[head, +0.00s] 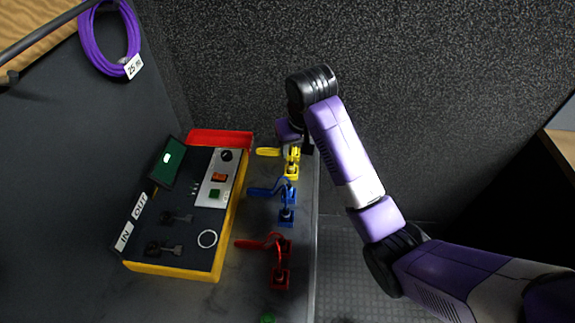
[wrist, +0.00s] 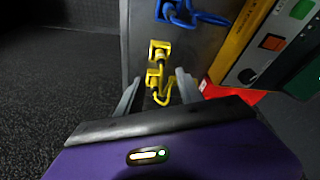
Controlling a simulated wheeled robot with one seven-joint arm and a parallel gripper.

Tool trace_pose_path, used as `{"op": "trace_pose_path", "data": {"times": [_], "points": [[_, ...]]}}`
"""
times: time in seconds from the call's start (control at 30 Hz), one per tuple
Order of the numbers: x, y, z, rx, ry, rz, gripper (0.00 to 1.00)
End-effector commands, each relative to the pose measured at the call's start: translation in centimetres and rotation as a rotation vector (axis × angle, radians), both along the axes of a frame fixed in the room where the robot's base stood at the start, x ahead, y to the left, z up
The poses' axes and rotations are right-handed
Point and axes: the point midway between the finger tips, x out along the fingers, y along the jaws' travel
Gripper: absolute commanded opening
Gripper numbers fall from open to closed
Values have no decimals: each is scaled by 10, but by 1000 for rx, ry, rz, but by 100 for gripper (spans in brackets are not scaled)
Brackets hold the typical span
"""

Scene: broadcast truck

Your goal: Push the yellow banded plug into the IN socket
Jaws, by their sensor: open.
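The yellow plug (head: 291,171) stands on the narrow ledge, with a looped yellow cable (wrist: 162,94). In the wrist view its yellow parts (wrist: 159,52) lie ahead of and between my fingers. My gripper (wrist: 157,90) is open around the near yellow part, and I cannot tell whether it touches it. In the head view, my wrist hides part of the gripper (head: 296,146). The IN label (head: 124,237) is at the left front of the panel box (head: 228,235), with a dark socket fitting (head: 165,248) beside it. The OUT label (head: 140,206) and another fitting (head: 177,217) are behind.
A blue plug (head: 287,216) and a red plug (head: 280,278) with cables stand along the same ledge, nearer the front. A raised green-lit screen (head: 167,162) and a red block (head: 220,138) are at the box's back. A purple cable coil (head: 110,40) hangs at upper left.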

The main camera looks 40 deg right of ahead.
Motion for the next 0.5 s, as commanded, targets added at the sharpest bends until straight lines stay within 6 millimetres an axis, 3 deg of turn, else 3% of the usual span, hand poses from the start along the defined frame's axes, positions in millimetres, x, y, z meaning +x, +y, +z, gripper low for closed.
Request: {"op": "trace_pose_path", "data": {"times": [0.5], "points": [[10, -2, -49, 4, 16, -7, 44]]}}
